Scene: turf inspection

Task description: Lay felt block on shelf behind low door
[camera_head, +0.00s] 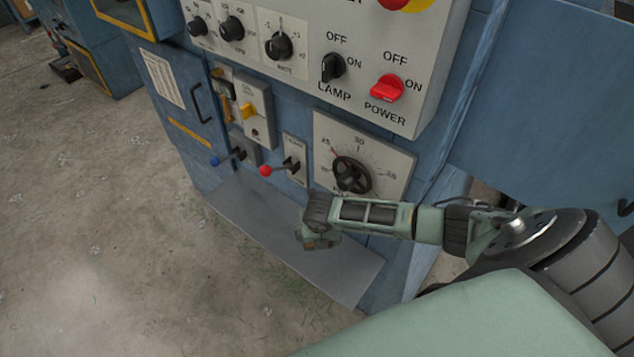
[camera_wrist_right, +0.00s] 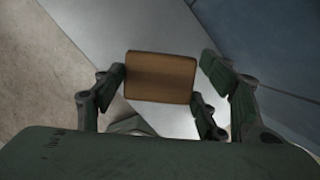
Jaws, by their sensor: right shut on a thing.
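My right gripper (camera_head: 318,240) hangs over the grey metal ledge at the foot of the blue machine. In the right wrist view my right gripper (camera_wrist_right: 163,82) is shut on a brown felt block (camera_wrist_right: 160,77), with fingers on both sides of it. In the head view the block is hidden or too small to make out. A blue door (camera_head: 176,92) with a black handle (camera_head: 200,104) and a paper label is on the machine front, left of the gripper, and looks closed. No shelf behind it shows. My left gripper is not in view.
The grey ledge (camera_head: 250,222) is bare. Above it are a blue-knobbed lever (camera_head: 216,161), a red-knobbed lever (camera_head: 266,170) and a dial with a black handwheel (camera_head: 352,175). A control panel with a red power switch (camera_head: 387,88) is higher up. Open floor (camera_head: 90,220) lies left.

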